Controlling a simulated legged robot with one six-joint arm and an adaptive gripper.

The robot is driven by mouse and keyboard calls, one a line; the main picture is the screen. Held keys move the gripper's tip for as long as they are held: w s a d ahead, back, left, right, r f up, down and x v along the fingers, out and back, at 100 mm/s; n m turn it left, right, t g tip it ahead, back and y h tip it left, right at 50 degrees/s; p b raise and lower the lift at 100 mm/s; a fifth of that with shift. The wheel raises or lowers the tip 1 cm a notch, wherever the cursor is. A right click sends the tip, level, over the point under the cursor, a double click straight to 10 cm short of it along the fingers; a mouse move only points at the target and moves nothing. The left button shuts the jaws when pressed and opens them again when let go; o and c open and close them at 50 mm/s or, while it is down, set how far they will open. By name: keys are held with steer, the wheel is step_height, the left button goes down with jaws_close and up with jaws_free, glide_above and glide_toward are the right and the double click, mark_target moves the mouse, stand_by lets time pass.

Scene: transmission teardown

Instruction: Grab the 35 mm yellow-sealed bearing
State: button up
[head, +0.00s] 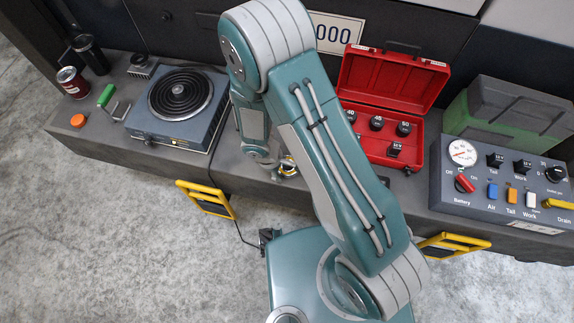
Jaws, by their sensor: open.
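A small ring-shaped part with yellow and silver on it (289,166) lies at the front edge of the dark bench, in the middle of the picture. It looks like the yellow-sealed bearing, but its size cannot be read. My gripper (272,163) is low over the bench, just left of this part and very close to it. The gripper is open. Whether its fingers touch or surround the part cannot be told, since my arm hides some of that area.
A hot plate (172,107) stands left on the bench (232,165), with a green-handled tool (106,97) and red can (72,82) beyond. Right are an open red case (432,125) with black pieces, a switch panel (502,182) and a green-grey box (510,110). Yellow handles (205,197) jut from the front.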

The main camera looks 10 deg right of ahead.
steer(key=shift+x, duration=0.9)
steer(key=shift+d, duration=0.1)
steer(key=shift+c, duration=0.3)
jaws_close()
